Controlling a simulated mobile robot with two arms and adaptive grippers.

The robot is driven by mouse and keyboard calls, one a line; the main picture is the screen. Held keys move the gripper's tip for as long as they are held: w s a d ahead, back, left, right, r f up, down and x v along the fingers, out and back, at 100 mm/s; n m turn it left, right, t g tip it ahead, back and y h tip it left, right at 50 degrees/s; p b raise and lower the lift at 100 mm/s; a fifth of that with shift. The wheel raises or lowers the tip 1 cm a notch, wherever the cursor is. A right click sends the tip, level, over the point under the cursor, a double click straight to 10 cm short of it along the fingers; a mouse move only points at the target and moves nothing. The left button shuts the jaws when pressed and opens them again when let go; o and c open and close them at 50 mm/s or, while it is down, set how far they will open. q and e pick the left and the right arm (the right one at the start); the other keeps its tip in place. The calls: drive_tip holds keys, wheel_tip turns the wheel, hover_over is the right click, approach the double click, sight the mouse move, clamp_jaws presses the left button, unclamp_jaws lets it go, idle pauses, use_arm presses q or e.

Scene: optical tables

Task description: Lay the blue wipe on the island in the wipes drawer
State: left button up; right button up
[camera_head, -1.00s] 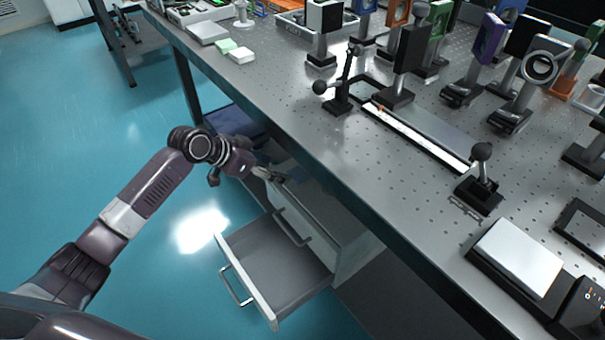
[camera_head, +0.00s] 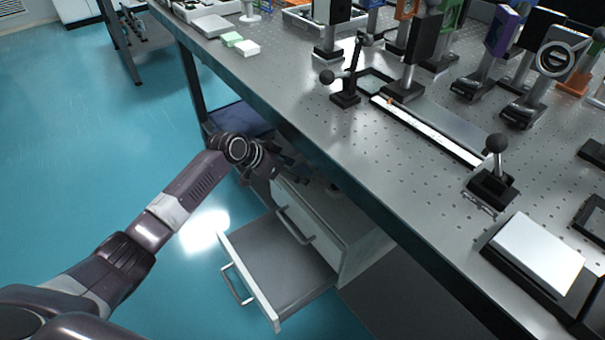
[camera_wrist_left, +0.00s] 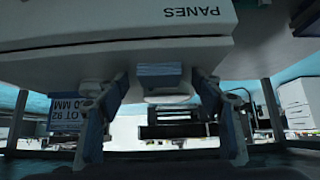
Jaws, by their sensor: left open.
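An open drawer (camera_head: 275,262) juts from the cabinet under the near table; its inside looks empty and no label on it is readable. My left gripper (camera_head: 300,174) is above the cabinet's top, by the table edge, and partly in shadow. In the left wrist view its two fingers (camera_wrist_left: 163,118) stand wide apart, with nothing seen clasped between them. I cannot make out the blue wipe or the island in the head view. My right gripper is not in view.
The perforated table (camera_head: 330,135) overhangs the cabinet (camera_head: 360,250). Optic mounts and a rail stand on it. A green pad (camera_head: 232,39) and a white pad (camera_head: 247,48) lie near its far left edge. Floor at left is clear.

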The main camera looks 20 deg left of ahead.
use_arm(q)
drive_tip(key=shift+c, duration=0.7)
drive_tip(key=c, duration=0.8)
drive_tip(key=shift+o, duration=0.2)
drive_tip(key=shift+r, duration=0.1)
